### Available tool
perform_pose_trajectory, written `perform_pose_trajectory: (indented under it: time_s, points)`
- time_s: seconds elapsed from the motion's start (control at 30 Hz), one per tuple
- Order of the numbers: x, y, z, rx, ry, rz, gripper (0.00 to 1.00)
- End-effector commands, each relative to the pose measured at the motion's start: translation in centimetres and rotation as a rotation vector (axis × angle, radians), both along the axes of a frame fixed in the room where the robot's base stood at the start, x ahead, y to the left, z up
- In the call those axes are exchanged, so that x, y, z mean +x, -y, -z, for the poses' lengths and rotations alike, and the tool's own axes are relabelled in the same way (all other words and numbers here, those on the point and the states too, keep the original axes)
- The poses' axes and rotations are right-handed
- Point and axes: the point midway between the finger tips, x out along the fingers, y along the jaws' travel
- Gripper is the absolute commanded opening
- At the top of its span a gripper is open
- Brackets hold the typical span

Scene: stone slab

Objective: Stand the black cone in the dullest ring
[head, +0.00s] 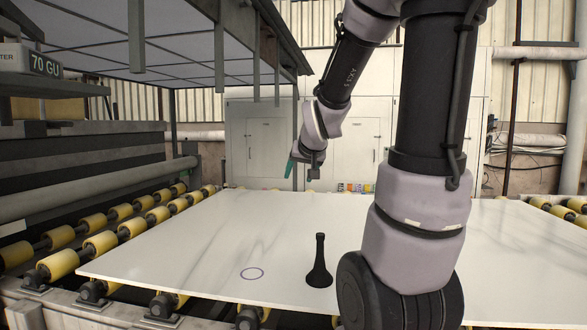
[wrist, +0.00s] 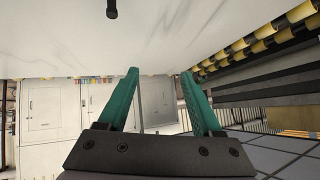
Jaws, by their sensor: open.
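The black cone (head: 320,264) stands upright on the pale stone slab (head: 190,240), with a wide foot and a narrow neck. No other ring shows; my arm hides part of the slab. My gripper (head: 291,166) is raised above the slab's far part, well away from the cone. In the wrist view its green fingers (wrist: 159,72) are spread with nothing between them. Part of the black cone (wrist: 112,9) shows at the top edge there.
Yellow rollers (head: 93,222) flank the slab. A display (head: 46,66) at upper left reads "70 GU". Small coloured items (head: 355,187) line the slab's far edge. An overhead frame (head: 170,45) hangs at left. White cabinets (head: 262,142) stand behind. The slab around the ring is clear.

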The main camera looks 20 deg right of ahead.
Motion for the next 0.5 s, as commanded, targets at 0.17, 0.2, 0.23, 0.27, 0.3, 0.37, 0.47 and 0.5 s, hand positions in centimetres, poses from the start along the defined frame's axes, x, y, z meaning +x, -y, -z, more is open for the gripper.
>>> perform_pose_trajectory:
  time_s: [0.17,0.2,0.23,0.27,0.3,0.37,0.47,0.5]
  points:
    - [-8.4,-5.3,-3.6,0.117,-0.100,-0.056,0.67]
    - [-10.3,-6.2,-4.0,0.142,-0.124,-0.069,0.67]
    - [-11.5,-6.9,-4.2,0.159,-0.141,-0.079,0.67]
    - [-12.7,-7.4,-4.5,0.177,-0.157,-0.088,0.67]
    - [-14.2,-8.1,-4.7,0.197,-0.176,-0.100,0.67]
    - [-16.0,-8.9,-4.9,0.222,-0.201,-0.115,0.67]
    - [-17.9,-9.7,-5.0,0.248,-0.230,-0.131,0.67]
    - [-18.4,-9.9,-5.0,0.254,-0.236,-0.135,0.67]
